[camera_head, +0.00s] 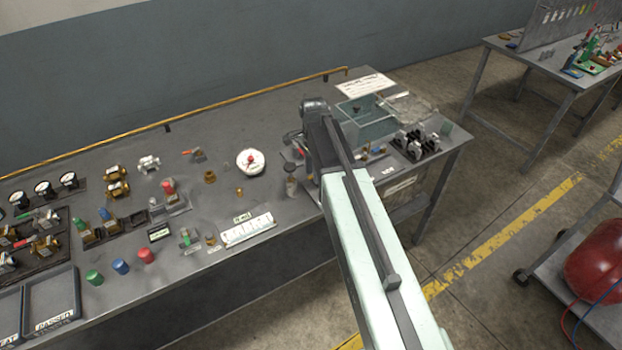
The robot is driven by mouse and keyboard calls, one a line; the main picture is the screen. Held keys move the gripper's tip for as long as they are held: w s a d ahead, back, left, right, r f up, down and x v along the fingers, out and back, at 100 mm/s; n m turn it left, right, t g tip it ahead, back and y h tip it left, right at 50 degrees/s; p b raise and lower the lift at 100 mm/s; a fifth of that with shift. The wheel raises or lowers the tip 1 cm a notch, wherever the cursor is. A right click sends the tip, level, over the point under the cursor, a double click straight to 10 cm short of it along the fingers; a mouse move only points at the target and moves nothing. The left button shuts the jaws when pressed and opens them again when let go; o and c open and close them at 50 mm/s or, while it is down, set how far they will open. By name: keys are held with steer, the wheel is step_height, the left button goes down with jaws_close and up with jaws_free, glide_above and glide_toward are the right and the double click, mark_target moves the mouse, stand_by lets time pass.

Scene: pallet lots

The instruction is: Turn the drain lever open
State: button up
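My pale green arm reaches over the right half of the grey workbench, and its dark end hangs down over the bench top. My gripper (303,148) is small and mostly hidden by the arm's dark end, so its fingers cannot be made out. A small fitting with an orange-red lever (193,152) lies at the back middle of the bench, apart from my gripper. A small reddish part (298,151) shows right beside my gripper. I cannot tell which of these, if either, is the drain lever, or how it is turned.
A round white dial with a red centre (251,161) sits left of my gripper. Several gauges, brass valves and coloured caps crowd the left side. A yellow pipe (235,99) runs along the back edge.

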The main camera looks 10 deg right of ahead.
steer(key=shift+r, duration=0.1)
jaws_close()
steer(key=shift+a, duration=0.25)
steer(key=shift+s+d+n, duration=0.15)
steer(key=shift+d+n, duration=0.1)
steer(key=shift+n, duration=0.05)
steer(key=shift+s+d+n, duration=0.25)
steer(key=shift+s+n, duration=0.05)
steer(key=shift+n, duration=0.7)
steer(key=n, duration=0.2)
steer(key=s+d+n, duration=0.1)
steer(key=n, duration=0.2)
steer(key=shift+s+d, duration=0.1)
steer(key=shift+d, duration=0.1)
steer(key=n, duration=0.2)
steer(key=d+n, duration=0.1)
steer(key=n, duration=0.2)
steer(key=shift+s+d+n, duration=0.2)
steer(key=shift+d+n, duration=0.15)
steer(key=shift+n, duration=0.05)
steer(key=shift+w+d+n, duration=0.1)
steer(key=shift+d+n, duration=0.25)
steer(key=shift+n, duration=0.75)
steer(key=shift+d+n, duration=0.3)
steer(key=shift+n, duration=0.8)
